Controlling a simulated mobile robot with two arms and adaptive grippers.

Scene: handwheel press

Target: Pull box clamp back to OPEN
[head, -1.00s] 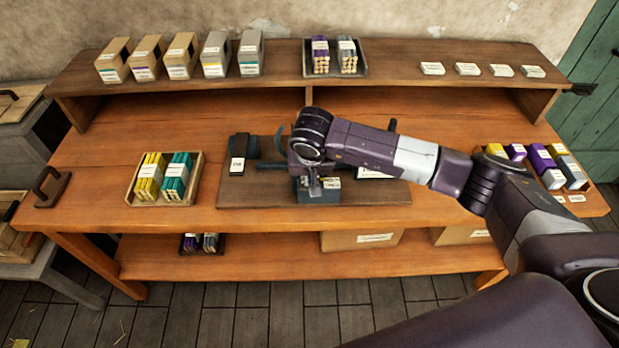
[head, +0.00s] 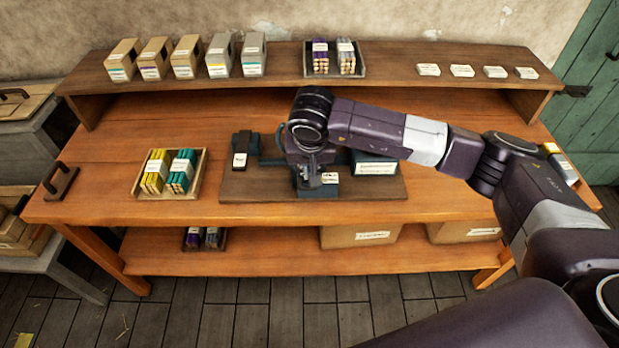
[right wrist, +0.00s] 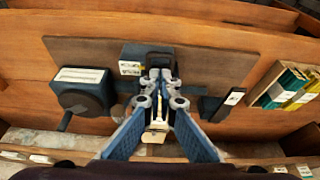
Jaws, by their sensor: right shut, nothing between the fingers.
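A dark blue block (head: 318,189) with a small white label (head: 330,178) stands at the front of the brown board (head: 385,188). I take it for the box clamp's part; its exact position is hard to read. My right gripper (head: 309,178) points down over this block, fingers together and empty. In the right wrist view the fingertips (right wrist: 160,80) are close to the dark blue block (right wrist: 147,55) with its label. I cannot tell if they touch it. A cream piece (right wrist: 154,132) shows below the fingers. My left gripper is not in view.
A blue housing with a white plate (head: 376,168) is right of the gripper; a dark labelled upright piece (head: 240,155) is left. A tray of yellow and teal packs (head: 168,174) stands further left. Boxes line the back shelf (head: 280,81).

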